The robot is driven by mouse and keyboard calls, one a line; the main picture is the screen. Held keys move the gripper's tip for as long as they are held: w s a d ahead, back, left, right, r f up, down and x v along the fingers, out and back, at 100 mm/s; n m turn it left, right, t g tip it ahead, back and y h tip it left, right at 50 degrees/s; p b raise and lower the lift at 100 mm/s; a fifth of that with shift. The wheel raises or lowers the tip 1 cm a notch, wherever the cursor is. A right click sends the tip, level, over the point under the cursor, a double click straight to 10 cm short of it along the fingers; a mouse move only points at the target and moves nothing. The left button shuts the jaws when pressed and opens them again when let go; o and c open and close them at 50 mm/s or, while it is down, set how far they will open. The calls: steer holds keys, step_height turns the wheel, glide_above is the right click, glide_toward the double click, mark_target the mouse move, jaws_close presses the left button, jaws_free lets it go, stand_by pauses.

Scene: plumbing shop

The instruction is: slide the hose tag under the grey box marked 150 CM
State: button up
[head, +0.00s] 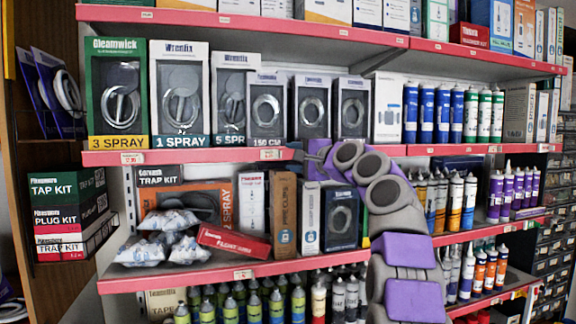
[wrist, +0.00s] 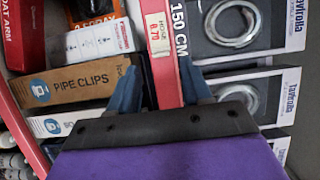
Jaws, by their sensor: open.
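The hose tag (wrist: 160,35) is a white label with red print, reading HOSE 8.70, on the pink shelf lip. It also shows in the head view (head: 270,154). The grey box marked 150 CM (head: 266,105) stands on the shelf above it, its lettered edge beside the tag in the wrist view (wrist: 231,25). The tag lies below this box along the lip. My gripper (wrist: 160,66) is open, its blue-grey fingers on either side of the lip, just short of the tag. I cannot tell whether they touch the lip. In the head view my arm partly hides the lip to the right.
Similar grey boxes (head: 312,107) stand to the right of the 150 CM box. A 5 SPRAY box (head: 230,98) stands to its left. Below the lip are a brown pipe clips box (head: 283,211) and white boxes, close to my lower finger. Another price tag (head: 132,157) sits farther left.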

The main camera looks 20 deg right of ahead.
steer(key=b+v, duration=0.3)
steer(key=v, duration=1.1)
steer(key=shift+w+f, duration=0.1)
steer(key=shift+f, duration=0.05)
steer(key=s+a+f+n+g+b, duration=0.25)
steer(key=a+f+g, duration=0.25)
steer(key=a+f, duration=0.8)
steer(key=s+a+f+n+g+h+b, duration=0.1)
steer(key=s+a+f+n+g, duration=0.25)
steer(key=f, duration=0.55)
steer(key=s+a+f+n+g+b, duration=0.15)
steer(key=s+a+f, duration=0.25)
steer(key=s+f, duration=0.45)
steer(key=s+d+f+n+g+h+b, duration=0.1)
steer(key=s+f+n+g+h, duration=0.1)
steer(key=s+f, duration=0.7)
steer(key=s+d+f+n+g+h+b, duration=0.1)
steer(key=s+d+f+n+g+h, duration=0.1)
steer(key=s+f, duration=0.7)
steer(key=s+d+f+n+g+h, duration=0.1)
steer(key=s+f+g, duration=0.3)
steer(key=s+f, duration=0.6)
steer(key=shift+s+d+n+h+b, duration=0.4)
steer(key=shift+s+n, duration=0.15)
steer(key=shift+s, duration=0.15)
